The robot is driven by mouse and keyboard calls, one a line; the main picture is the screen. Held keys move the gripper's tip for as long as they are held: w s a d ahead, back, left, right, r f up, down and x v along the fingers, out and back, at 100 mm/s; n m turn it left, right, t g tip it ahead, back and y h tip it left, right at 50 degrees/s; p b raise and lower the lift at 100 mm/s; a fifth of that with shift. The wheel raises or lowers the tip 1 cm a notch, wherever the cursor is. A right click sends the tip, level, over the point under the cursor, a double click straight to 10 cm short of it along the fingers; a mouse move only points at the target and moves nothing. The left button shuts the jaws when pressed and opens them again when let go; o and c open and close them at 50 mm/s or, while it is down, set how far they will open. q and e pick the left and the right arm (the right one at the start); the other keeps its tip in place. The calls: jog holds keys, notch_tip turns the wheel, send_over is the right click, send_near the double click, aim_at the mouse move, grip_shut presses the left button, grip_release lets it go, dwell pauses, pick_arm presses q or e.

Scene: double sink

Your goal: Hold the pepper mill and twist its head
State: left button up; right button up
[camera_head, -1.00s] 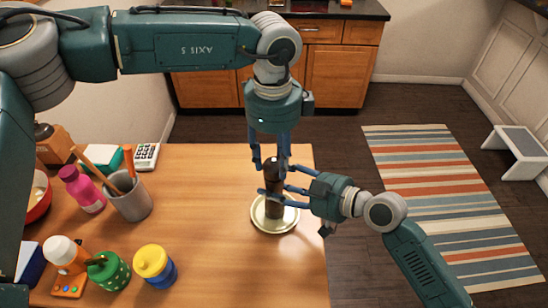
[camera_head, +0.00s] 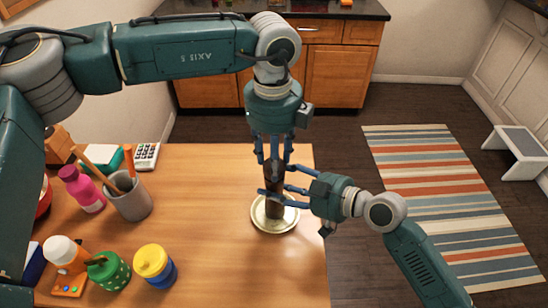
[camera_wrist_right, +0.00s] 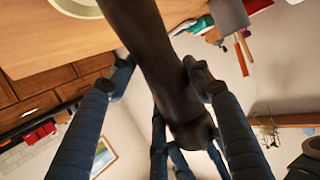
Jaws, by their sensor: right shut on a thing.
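The dark brown pepper mill (camera_head: 273,178) stands upright on a pale green plate (camera_head: 275,230) near the table's right edge. My right gripper (camera_head: 271,196) comes in from the right and is shut on the mill's body. In the right wrist view, its fingers lie on both sides of the dark mill (camera_wrist_right: 155,50). My left gripper (camera_head: 273,160) points down from above, with its fingers around the mill's head. The fingers hide part of the head, and I cannot tell whether they press on it.
At the table's left are a grey cup (camera_head: 131,200) with utensils, a pink bottle (camera_head: 82,188), a yellow-lidded jar (camera_head: 154,266), a green jar (camera_head: 107,270) and a calculator (camera_head: 146,156). The table's middle is clear. A striped rug (camera_head: 440,190) lies on the floor at right.

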pick_arm(q)
jog(key=m, duration=1.4)
jog(key=shift+m, duration=0.3)
jog(key=m, duration=0.3)
jog(key=shift+m, duration=0.3)
jog(key=m, duration=0.3)
jog(key=shift+m, duration=0.4)
jog(key=m, duration=0.6)
jog(key=shift+m, duration=0.4)
jog(key=o, duration=1.2)
